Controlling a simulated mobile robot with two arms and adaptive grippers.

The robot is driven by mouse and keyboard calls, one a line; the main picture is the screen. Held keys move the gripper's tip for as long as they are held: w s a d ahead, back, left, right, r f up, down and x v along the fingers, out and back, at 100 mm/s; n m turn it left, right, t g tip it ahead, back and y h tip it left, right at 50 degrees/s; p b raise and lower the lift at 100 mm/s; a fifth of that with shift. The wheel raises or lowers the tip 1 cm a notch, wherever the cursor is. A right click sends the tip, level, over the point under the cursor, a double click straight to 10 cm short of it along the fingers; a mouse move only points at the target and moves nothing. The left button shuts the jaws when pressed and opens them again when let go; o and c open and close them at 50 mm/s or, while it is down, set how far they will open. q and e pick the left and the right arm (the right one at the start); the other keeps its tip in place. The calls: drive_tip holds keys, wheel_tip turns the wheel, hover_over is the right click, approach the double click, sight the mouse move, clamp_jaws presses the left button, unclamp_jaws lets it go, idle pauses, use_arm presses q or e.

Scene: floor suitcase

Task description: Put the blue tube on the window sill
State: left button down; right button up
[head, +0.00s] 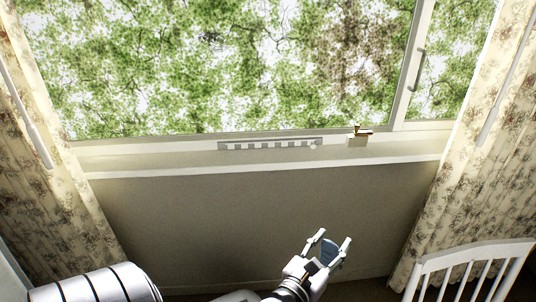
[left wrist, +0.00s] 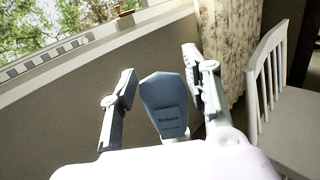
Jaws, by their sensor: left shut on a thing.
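The window sill (head: 200,162) is a pale ledge running below the window in the head view. It also shows at the upper left of the left wrist view (left wrist: 60,72). My left gripper (head: 331,243) is in front of the wall below the sill, shut on the blue tube (head: 328,252). In the left wrist view the tube (left wrist: 163,105) stands between the two fingers of the gripper (left wrist: 160,88), with dark print on its face. The tube is apart from the sill. My right gripper is not in view.
A small box-like item with a gold-brown top (head: 358,137) stands on the sill's right part. A vent strip (head: 270,144) lies along the sill's back. Curtains (head: 65,170) hang at both sides. A white chair (head: 470,268) stands at lower right. The sill's left part is clear.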

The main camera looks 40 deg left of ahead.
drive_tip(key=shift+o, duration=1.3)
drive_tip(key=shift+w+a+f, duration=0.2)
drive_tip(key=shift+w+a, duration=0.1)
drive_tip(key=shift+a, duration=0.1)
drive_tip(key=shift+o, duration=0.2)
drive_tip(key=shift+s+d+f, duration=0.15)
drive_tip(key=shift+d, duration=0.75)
use_arm(q)
drive_tip(key=w+a+r+n+g+y, duration=0.1)
drive_tip(key=w+a+r+n+y, duration=0.1)
drive_tip(key=w+a+r, duration=0.35)
drive_tip(key=w+a+r+n+y, duration=0.1)
drive_tip(key=w+a+r+y, duration=0.15)
drive_tip(key=w+a, duration=0.45)
drive_tip(key=w+a+r+n+g+y, duration=0.1)
drive_tip(key=w+a+r+n+y, duration=0.15)
drive_tip(key=w+a, duration=0.35)
drive_tip(key=w+a+r+n+g+y+b, duration=0.1)
drive_tip(key=w+a+r+n+g+y, duration=0.1)
drive_tip(key=a+r, duration=0.6)
drive_tip(key=w+a+r+n+g+y, duration=0.1)
drive_tip(key=w+a+r+g+y, duration=0.15)
drive_tip(key=a+r, duration=0.65)
wheel_tip(320, 180, down, 20)
drive_tip(key=b, duration=0.3)
drive_tip(key=shift+w+r+b, duration=0.15)
drive_tip(key=shift+b, duration=0.15)
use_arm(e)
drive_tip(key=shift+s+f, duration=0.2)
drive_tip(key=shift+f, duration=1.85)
